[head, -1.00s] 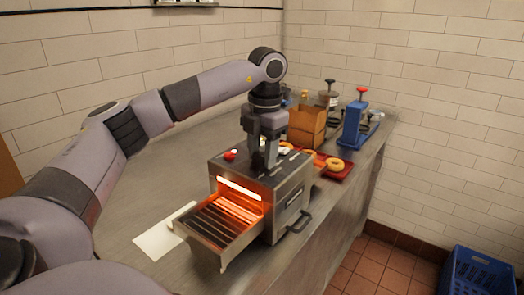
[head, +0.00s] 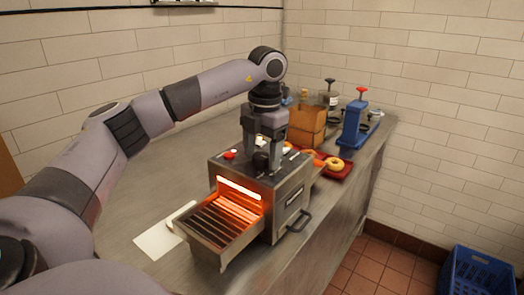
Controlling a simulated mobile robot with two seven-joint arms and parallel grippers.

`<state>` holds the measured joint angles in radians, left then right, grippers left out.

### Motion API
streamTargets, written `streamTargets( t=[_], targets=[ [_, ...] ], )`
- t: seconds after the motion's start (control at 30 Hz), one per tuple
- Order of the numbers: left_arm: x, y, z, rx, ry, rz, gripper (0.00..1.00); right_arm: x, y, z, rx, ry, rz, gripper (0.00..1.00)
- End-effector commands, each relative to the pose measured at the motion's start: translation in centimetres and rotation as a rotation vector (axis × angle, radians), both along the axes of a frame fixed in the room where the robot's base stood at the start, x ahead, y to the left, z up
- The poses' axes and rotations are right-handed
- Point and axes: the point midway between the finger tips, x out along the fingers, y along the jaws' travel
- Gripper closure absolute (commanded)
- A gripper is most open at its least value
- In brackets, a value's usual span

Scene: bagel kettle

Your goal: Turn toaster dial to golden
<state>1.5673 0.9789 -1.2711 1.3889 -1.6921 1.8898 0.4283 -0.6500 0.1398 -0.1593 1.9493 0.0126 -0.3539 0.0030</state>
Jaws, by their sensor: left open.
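The toaster (head: 262,188) is a steel box on the counter, its slot glowing orange above a wire rack tray (head: 222,222) that sticks out at the front. A dark dial (head: 261,160) stands on its top. My left gripper (head: 262,163) points straight down over the toaster top, open, with one finger on each side of the dial. I cannot tell whether the fingers touch it. A red knob (head: 230,155) sits on the top's left part. Dial markings are too small to read. My right gripper is out of view.
A cardboard box (head: 307,126) and a blue press (head: 354,124) stand further back. A white sheet (head: 158,241) lies left of the rack. A blue crate (head: 478,272) is on the floor at right. The counter's left is clear.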

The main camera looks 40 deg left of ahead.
Motion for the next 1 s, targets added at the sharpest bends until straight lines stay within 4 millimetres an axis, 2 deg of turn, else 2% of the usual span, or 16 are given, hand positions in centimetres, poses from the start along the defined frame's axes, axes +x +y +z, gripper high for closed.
streamTargets(
  t=[0.17,0.37,0.5,0.7,1.0],
  targets=[
    [0.1,-0.2,1.3,-0.002,-0.004,-0.001,0.32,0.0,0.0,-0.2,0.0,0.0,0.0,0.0],
    [0.1,-0.4,5.0,-0.002,-0.005,0.0,0.32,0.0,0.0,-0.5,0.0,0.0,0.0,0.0],
    [0.1,-0.4,6.3,0.001,-0.003,0.0,0.32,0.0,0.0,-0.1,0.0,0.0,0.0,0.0],
    [0.0,-0.5,7.1,0.0,-0.001,0.0,0.32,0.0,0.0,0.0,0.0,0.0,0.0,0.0],
    [0.0,-0.5,7.1,0.0,0.0,0.0,0.32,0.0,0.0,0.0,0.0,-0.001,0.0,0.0]
  ],
)
